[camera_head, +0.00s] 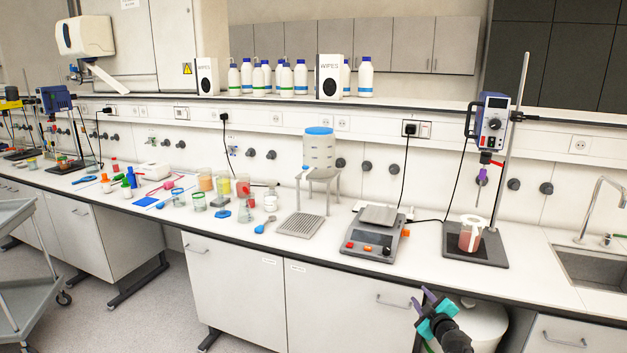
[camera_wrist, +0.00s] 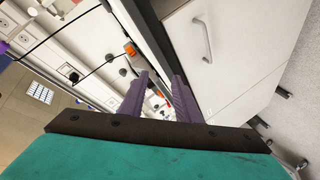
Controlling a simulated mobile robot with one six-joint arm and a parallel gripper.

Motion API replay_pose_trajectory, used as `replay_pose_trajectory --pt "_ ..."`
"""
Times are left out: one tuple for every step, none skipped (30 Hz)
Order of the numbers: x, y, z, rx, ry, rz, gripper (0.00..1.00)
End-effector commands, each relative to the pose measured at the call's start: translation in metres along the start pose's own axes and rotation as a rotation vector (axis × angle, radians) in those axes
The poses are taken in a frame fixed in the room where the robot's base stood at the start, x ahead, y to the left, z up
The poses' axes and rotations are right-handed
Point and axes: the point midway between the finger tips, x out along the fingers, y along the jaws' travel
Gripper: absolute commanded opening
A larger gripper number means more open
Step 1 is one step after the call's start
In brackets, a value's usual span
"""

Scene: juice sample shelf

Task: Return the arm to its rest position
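My gripper (camera_head: 421,297) shows at the lower right of the head view, in front of the cabinets and below the bench edge. It has a teal body and purple fingers. In the wrist view my gripper (camera_wrist: 160,85) points along the bench edge. Its two purple fingers stand apart with nothing between them. The gripper is empty and touches nothing that I can see. The rest of my arm is mostly outside the frame.
The white bench (camera_head: 330,236) runs behind my gripper, holding a balance (camera_head: 372,242), an overhead stirrer (camera_head: 492,128) above a beaker (camera_head: 470,236), and several jars. A white round bin (camera_head: 482,322) stands beside my gripper. A grey cart (camera_head: 30,290) is far left.

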Motion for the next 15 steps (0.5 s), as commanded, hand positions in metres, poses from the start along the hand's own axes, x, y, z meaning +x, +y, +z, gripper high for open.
replay_pose_trajectory --pt "0.001 -0.023 0.006 0.026 -0.017 -0.007 0.3" --pt "0.001 -0.033 0.01 0.043 -0.029 -0.008 0.3" --pt "0.002 -0.047 0.014 0.064 -0.045 -0.01 0.3" --pt "0.002 -0.058 0.018 0.079 -0.059 -0.011 0.3" --pt "0.001 -0.068 0.022 0.095 -0.073 -0.013 0.3" --pt "0.001 -0.083 0.027 0.114 -0.093 -0.015 0.3" --pt "0.0 -0.093 0.032 0.13 -0.11 -0.017 0.3" --pt "-0.001 -0.104 0.036 0.144 -0.126 -0.019 0.3" --pt "-0.003 -0.119 0.042 0.164 -0.15 -0.023 0.3" --pt "-0.005 -0.129 0.048 0.18 -0.17 -0.024 0.3" --pt "-0.007 -0.14 0.053 0.194 -0.189 -0.028 0.3" --pt "-0.01 -0.155 0.06 0.212 -0.217 -0.032 0.3" --pt "-0.013 -0.166 0.066 0.226 -0.239 -0.036 0.3" --pt "-0.016 -0.177 0.072 0.24 -0.263 -0.039 0.3" --pt "-0.021 -0.192 0.08 0.258 -0.294 -0.045 0.3"
